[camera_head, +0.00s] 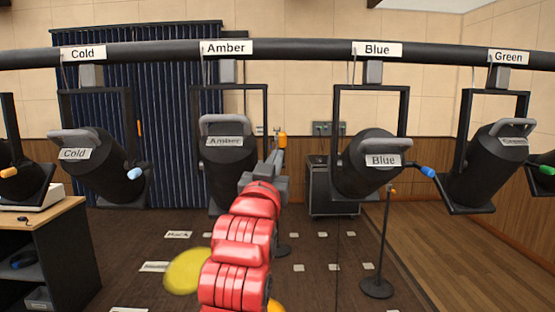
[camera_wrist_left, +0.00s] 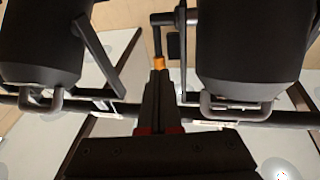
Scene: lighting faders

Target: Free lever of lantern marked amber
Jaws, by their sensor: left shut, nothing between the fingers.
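The amber lantern (camera_head: 222,168) hangs in a black yoke under the overhead pipe, with "Amber" labels on its body and on the pipe above (camera_head: 226,48). Its orange-tipped lever (camera_head: 282,140) stands upright at its right side; the orange tip also shows in the left wrist view (camera_wrist_left: 159,63). My left gripper (camera_head: 277,160) is shut and empty, its fingertips right at the lever's orange end; I cannot tell whether they touch it. In the left wrist view the closed fingers (camera_wrist_left: 159,78) point at that tip. My right gripper is not in view.
The cold lantern (camera_head: 105,165) hangs to the left, the blue lantern (camera_head: 365,170) and green lantern (camera_head: 490,165) to the right. The blue lantern has a blue-tipped lever (camera_head: 428,172). The pipe (camera_head: 300,51) runs above. A desk (camera_head: 55,225) stands at lower left.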

